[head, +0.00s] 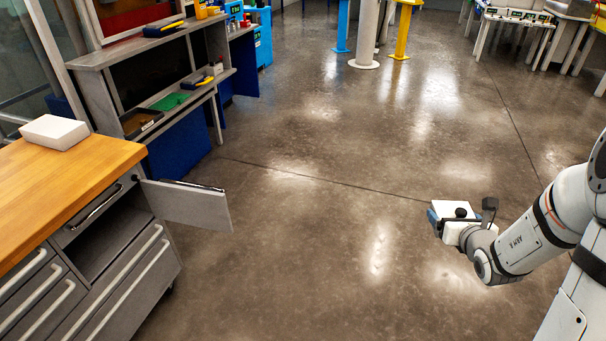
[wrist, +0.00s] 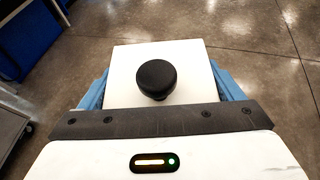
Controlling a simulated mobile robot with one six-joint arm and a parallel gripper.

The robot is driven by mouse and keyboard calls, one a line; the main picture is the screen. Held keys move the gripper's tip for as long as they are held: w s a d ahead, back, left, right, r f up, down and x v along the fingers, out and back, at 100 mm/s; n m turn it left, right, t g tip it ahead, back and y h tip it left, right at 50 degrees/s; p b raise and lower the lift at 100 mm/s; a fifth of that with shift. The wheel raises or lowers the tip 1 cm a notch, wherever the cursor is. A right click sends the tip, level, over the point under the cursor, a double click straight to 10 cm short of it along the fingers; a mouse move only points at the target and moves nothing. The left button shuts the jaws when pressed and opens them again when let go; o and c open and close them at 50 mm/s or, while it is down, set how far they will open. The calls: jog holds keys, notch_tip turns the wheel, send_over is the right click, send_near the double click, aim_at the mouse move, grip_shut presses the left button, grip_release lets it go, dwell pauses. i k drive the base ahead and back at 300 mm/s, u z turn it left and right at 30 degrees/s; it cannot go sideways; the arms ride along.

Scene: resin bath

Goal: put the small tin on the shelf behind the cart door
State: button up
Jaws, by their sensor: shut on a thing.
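My gripper (head: 446,219) is at the right of the head view, above open floor and well right of the cart. Its blue fingers (wrist: 160,88) are shut on a white, square-topped tin with a round black knob (wrist: 122,88); the tin also shows in the head view (head: 452,206). Its underside is hidden. The grey cart (head: 150,262) with a wooden top stands at the left. Its door (head: 187,206) stands open, swung out to the right from the cart's corner. A dark open compartment with a shelf (head: 105,246) shows below the upper handle.
A white box (head: 53,131) lies on the cart top. A grey workbench (head: 135,50) with tools and trays stands behind the cart. The open door juts into the space between the cart and my gripper. The floor (head: 330,220) there is otherwise clear.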

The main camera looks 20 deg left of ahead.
aim_at(97, 234)
jog(key=u, duration=0.1)
jog(key=i, duration=0.2)
jog(key=u, duration=2.35)
jog(key=k, duration=0.4)
jog(key=u, duration=0.35)
jog(key=i, duration=1.4)
jog(key=z, duration=0.4)
